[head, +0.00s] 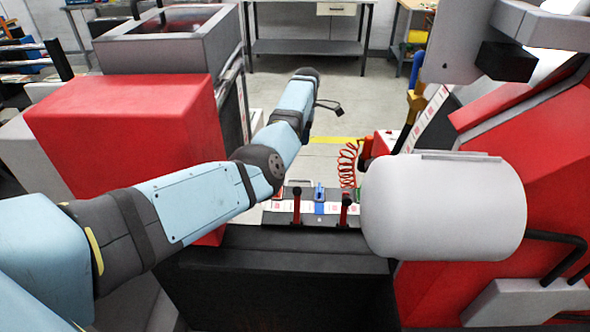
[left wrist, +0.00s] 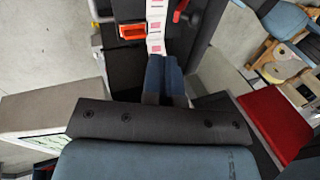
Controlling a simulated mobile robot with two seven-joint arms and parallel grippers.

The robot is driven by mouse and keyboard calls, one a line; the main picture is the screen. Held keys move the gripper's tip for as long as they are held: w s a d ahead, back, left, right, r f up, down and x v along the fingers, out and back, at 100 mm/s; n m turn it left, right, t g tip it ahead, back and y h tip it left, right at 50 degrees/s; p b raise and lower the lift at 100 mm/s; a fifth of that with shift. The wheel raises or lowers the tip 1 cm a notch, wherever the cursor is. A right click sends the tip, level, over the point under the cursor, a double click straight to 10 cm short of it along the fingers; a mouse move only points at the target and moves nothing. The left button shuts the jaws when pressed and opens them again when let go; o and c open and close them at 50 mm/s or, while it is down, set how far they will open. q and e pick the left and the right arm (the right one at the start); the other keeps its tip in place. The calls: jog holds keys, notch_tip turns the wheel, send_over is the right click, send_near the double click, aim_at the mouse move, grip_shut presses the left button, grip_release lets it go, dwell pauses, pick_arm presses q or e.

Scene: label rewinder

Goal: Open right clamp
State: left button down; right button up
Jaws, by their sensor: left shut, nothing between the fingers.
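The right clamp (head: 345,207) shows as a red upright lever on the label table, just left of the large white cylinder. A similar red lever, the left clamp (head: 296,205), stands to its left. A pale label strip (head: 309,208) runs across the table between them; it also shows in the left wrist view (left wrist: 157,22). My left gripper (left wrist: 165,62) is shut and empty, its blue fingers together over the strip. A red lever (left wrist: 181,11) shows beyond the fingertips to the right; I cannot tell which clamp it is. My right gripper is not in view.
The white cylinder (head: 440,207) crowds the right side of the label table. A red coiled hose (head: 348,163) hangs behind the table.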

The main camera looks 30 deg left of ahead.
pick_arm(q)
jog(key=s+d+f+p, duration=0.1)
jog(key=s+f, duration=0.1)
jog(key=f, duration=0.1)
jog(key=s+f+p, duration=0.1)
jog(key=s+f, duration=0.1)
jog(key=f, duration=0.1)
jog(key=s+d+f+p, duration=0.1)
jog(key=s+f, duration=0.2)
jog(key=shift+d+f, duration=0.15)
jog(key=shift+d, duration=0.15)
jog(key=shift+s+f, duration=0.1)
